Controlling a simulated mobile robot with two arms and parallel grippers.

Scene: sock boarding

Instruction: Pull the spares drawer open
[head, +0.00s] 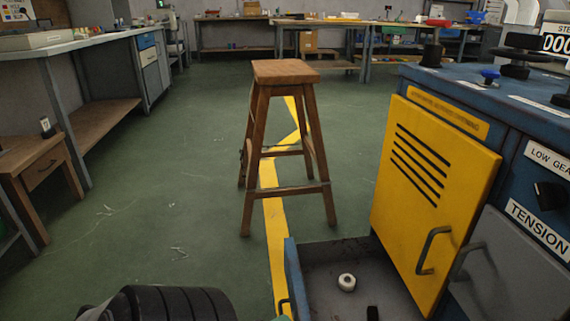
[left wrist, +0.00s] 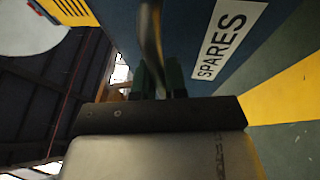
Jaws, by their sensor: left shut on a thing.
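The spares drawer (head: 322,269) stands out from the blue machine at the bottom of the head view, with its grey inside showing. A white ring-shaped roll (head: 347,282) and a small black item (head: 372,312) lie in it. Its blue front with the SPARES label (left wrist: 221,40) fills much of the left wrist view. My left gripper (left wrist: 158,78) has its green fingers on either side of the drawer's dark metal handle (left wrist: 151,35) and is shut on it. In the head view my left arm is at the bottom edge, and most of the gripper is out of frame. My right gripper is not in view.
A yellow slotted door (head: 432,190) stands right above the drawer. A wooden stool (head: 285,72) stands on the green floor beyond the drawer. Benches line the left and back. Floor left of the stool is mostly clear.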

